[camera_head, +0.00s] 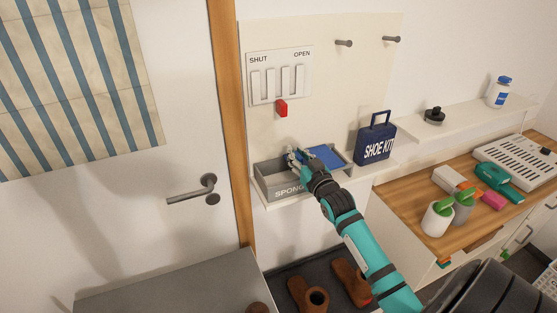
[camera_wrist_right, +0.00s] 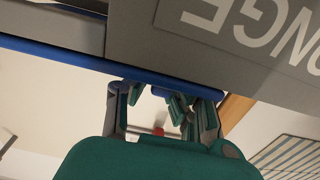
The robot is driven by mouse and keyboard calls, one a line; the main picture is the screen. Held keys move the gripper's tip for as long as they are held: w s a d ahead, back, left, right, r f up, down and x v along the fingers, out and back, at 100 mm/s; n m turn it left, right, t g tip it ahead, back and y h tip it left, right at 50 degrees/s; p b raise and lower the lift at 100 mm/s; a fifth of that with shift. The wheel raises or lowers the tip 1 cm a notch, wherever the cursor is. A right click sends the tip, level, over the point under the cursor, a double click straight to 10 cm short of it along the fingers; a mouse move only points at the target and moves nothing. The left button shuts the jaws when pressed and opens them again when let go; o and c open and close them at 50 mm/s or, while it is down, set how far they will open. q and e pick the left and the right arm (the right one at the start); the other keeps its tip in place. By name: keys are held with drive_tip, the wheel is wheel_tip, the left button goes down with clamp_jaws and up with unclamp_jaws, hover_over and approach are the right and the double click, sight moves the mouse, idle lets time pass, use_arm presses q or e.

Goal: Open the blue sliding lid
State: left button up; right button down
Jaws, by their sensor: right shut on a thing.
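The grey box (camera_head: 279,190), lettered SPONGE on its front, sits on a white shelf below the wall panel. Its blue sliding lid (camera_head: 329,156) covers the right part of the top, and the left part looks uncovered. My right gripper (camera_head: 296,157) is at the lid's left end, over the box. The box wall (camera_wrist_right: 225,45) is close behind the fingers. My fingers hide part of the lid's left end. My left gripper is not in view.
A navy SHOE KIT case (camera_head: 376,145) stands right of the box. A red knob (camera_head: 281,108) hangs below the SHUT/OPEN panel (camera_head: 279,75) above the box. A door with a handle (camera_head: 203,188) is at the left. A cluttered wooden counter (camera_head: 408,195) is at the right.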

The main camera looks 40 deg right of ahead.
drive_tip(key=shift+s+d, duration=0.15)
drive_tip(key=shift+d, duration=0.3)
drive_tip(key=c, duration=1.2)
unclamp_jaws()
drive_tip(key=shift+c, duration=0.2)
drive_tip(key=shift+a, duration=0.1)
drive_tip(key=v, duration=1.2)
drive_tip(key=shift+f, duration=0.15)
